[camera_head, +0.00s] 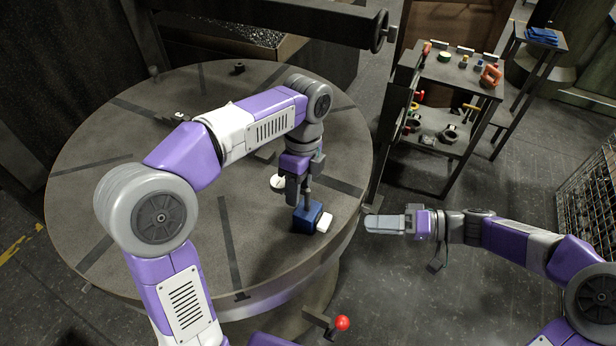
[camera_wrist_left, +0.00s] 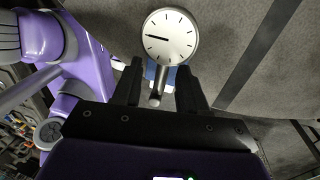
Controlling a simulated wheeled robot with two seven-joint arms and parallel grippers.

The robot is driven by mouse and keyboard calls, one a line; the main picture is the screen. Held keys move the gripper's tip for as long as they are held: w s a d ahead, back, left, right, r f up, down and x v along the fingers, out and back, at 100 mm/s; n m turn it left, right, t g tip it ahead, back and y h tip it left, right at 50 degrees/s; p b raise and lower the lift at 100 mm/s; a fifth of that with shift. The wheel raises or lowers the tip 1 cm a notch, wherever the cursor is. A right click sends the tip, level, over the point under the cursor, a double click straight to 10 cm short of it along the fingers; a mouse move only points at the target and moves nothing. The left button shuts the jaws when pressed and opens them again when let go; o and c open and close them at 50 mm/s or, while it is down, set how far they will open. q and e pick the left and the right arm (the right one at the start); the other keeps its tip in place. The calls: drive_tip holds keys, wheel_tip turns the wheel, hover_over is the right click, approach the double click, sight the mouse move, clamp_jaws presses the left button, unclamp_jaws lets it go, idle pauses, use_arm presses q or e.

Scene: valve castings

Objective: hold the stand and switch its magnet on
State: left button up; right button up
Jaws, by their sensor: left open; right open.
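The stand has a dark blue base (camera_head: 308,218) on the round table, near its right front edge. Its thin post rises toward my left gripper, and its white dial (camera_head: 278,182) sits beside that gripper. In the left wrist view the dial (camera_wrist_left: 170,37) faces the camera, with the post (camera_wrist_left: 156,98) below it and the blue base partly hidden. My left gripper (camera_head: 296,188) is open, pointing down above the base, its fingers either side of the post; contact cannot be told. My right gripper (camera_head: 385,222) is open and empty, right of the table edge.
The round table (camera_head: 150,240) is mostly clear, with small dark parts at the back. A red knob (camera_head: 342,323) stands in front. A tool shelf (camera_head: 450,90) and a wire crate (camera_head: 590,190) are on the right.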

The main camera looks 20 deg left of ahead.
sight(304, 216)
use_arm(q)
drive_tip(key=shift+s+f, duration=0.25)
drive_tip(key=shift+f, duration=0.95)
clamp_jaws()
idle(1.4)
use_arm(e)
drive_tip(key=shift+o, duration=0.8)
